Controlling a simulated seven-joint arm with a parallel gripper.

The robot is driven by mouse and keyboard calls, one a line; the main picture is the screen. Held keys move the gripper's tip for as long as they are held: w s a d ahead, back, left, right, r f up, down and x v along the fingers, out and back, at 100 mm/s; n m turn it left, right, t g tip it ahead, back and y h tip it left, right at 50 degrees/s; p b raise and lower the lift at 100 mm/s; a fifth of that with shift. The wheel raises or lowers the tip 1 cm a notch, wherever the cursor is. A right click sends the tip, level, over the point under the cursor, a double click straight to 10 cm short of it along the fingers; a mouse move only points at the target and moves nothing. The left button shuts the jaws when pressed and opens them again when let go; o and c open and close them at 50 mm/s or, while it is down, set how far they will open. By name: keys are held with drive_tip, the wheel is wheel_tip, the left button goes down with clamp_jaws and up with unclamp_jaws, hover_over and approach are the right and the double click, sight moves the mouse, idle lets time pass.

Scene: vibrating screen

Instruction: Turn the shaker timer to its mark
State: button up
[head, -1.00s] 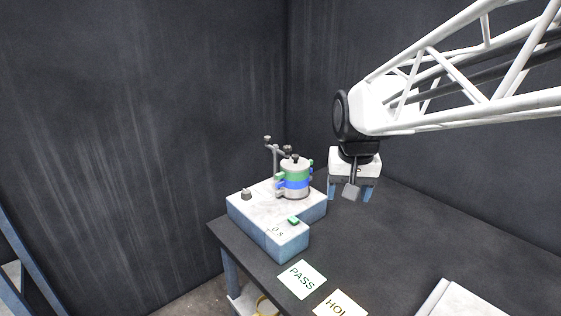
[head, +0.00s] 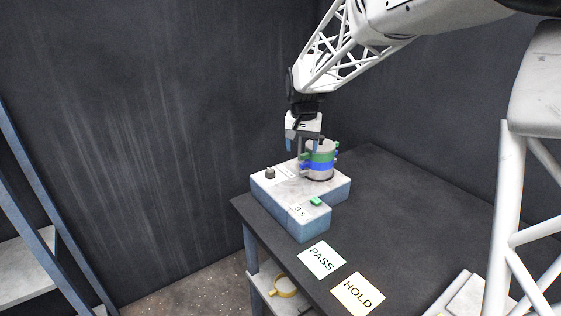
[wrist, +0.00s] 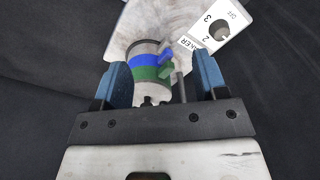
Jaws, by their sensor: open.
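The shaker (head: 325,192) is a pale-topped, blue-sided box on the dark table. Its timer knob (head: 270,173) is a small grey knob at the left of the top. In the wrist view the timer knob (wrist: 219,31) shows at the upper right on a white label reading OFF, 3 and 2; its exact pointing is too small to tell. A sieve stack (head: 320,168) with green and blue bands stands on the shaker. My gripper (head: 303,148) is open above the shaker, behind and left of the stack, apart from the knob. Its blue fingers (wrist: 160,65) frame the stack in the wrist view.
A green button (head: 316,201) and a display reading 0 s (head: 299,211) sit on the shaker's front part. PASS (head: 321,259) and HOLD (head: 358,293) cards lie on the table (head: 400,205). Dark walls stand behind. The sieve stack and its clamp post stand close to my gripper.

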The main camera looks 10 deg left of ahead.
hover_over(270, 170)
drive_tip(key=shift+g, duration=0.3)
wheel_tip(270, 170, down, 7)
drive_tip(key=shift+w+r, duration=0.1)
drive_tip(key=shift+w, duration=0.05)
drive_tip(key=shift+f, duration=3.9)
drive_tip(key=c, duration=0.9)
